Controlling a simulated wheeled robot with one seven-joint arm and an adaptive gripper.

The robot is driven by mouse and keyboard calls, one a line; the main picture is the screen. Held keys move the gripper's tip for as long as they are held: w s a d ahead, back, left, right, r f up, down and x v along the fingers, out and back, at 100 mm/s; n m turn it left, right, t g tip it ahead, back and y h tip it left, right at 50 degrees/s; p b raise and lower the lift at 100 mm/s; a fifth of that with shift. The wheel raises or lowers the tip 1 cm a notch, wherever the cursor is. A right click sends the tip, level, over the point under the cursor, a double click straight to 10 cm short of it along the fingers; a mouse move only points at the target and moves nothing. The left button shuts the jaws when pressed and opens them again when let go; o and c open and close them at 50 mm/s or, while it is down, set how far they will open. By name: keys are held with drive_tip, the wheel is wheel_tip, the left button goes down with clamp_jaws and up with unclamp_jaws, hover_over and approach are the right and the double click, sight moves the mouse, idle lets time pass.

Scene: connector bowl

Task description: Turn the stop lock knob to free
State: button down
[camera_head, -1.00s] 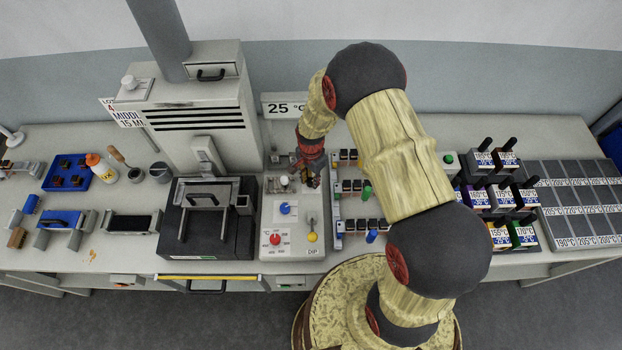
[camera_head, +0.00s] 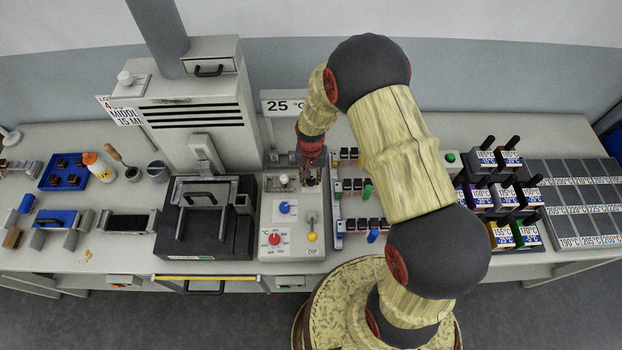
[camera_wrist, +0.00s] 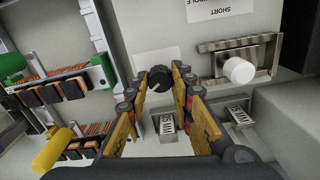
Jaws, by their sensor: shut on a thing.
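A black round knob (camera_wrist: 160,80) sits on the panel between my fingertips in the wrist view. I take it for the stop lock knob, though I cannot read a label for it. My gripper (camera_wrist: 164,74) is shut on this knob, with a yellow-and-black finger on either side. In the head view my gripper (camera_head: 311,176) is at the upper right of the grey control panel (camera_head: 270,212) and hides the knob. I cannot tell the knob's setting.
A white knob on a metal slide (camera_wrist: 238,70) is beside my fingers. Connector racks (camera_head: 360,206) stand close on the right. A black press (camera_head: 200,235) is on the left.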

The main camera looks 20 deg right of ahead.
sight(311, 179)
drive_tip(key=n+b, duration=0.1)
drive_tip(key=n, duration=0.4)
drive_tip(key=shift+w+n, duration=0.1)
drive_tip(key=shift+n, duration=0.2)
drive_tip(key=n, duration=0.4)
drive_tip(key=shift+n+b, duration=0.4)
drive_tip(key=shift+n, duration=0.3)
drive_tip(key=c, duration=1.5)
unclamp_jaws()
drive_tip(key=shift+c, duration=0.2)
wheel_tip(311, 179, up, 12)
